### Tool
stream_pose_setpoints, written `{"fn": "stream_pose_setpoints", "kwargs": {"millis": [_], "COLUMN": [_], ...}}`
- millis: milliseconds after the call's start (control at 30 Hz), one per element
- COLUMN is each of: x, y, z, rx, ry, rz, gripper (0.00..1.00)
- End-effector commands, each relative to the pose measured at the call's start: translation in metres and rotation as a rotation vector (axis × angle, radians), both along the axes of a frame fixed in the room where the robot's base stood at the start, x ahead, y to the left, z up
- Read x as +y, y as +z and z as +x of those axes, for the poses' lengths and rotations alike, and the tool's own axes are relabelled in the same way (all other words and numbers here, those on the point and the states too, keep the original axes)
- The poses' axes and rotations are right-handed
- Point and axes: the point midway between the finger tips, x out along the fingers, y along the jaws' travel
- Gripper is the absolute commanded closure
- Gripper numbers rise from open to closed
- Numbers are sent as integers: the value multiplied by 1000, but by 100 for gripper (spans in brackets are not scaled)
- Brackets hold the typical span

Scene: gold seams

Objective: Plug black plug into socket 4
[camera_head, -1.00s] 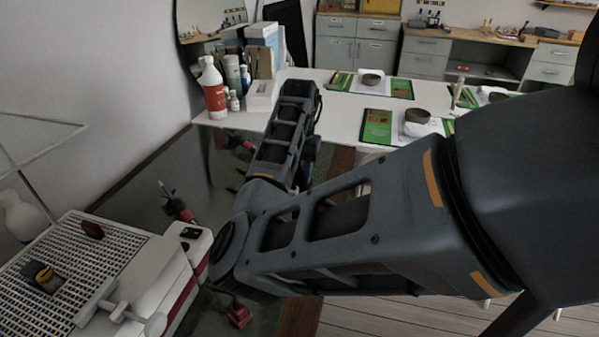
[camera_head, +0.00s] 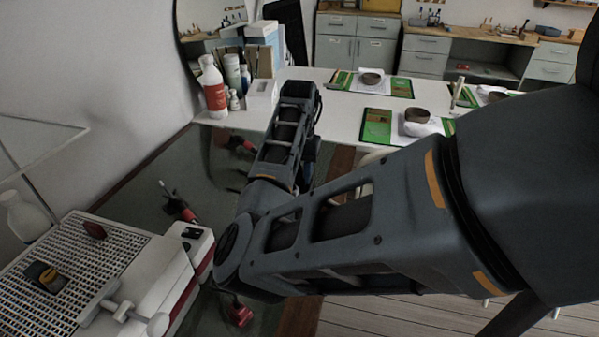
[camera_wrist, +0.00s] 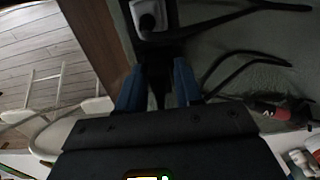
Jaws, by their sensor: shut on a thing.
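In the wrist view, my gripper (camera_wrist: 158,92) shows its two blue fingers on either side of a dark thing, which appears to be the black plug (camera_wrist: 158,68). It is shut on it. Just beyond the fingertips is a pale block with a round dark-centred face (camera_wrist: 150,16), which looks like a socket; no number can be read. I cannot tell whether the plug touches it. A black cable (camera_wrist: 230,17) runs off to the right. In the head view my arm hides the gripper, the plug and the sockets.
A white-and-red machine with a perforated top (camera_head: 130,262) stands at the lower left. A red-and-black tool (camera_head: 178,207) lies on the dark green table surface (camera_head: 150,195). A white table (camera_head: 345,105) with bottles and green mats is behind. A red-handled tool (camera_wrist: 275,110) lies right in the wrist view.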

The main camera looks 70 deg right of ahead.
Motion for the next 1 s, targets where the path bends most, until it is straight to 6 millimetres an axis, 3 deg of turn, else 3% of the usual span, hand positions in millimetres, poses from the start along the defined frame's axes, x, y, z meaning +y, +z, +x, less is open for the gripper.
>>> {"fn": "stream_pose_setpoints", "kwargs": {"millis": [1000], "x": [0], "y": [-5], "z": [0], "rx": [0], "ry": [0], "rz": [0], "gripper": [96]}}
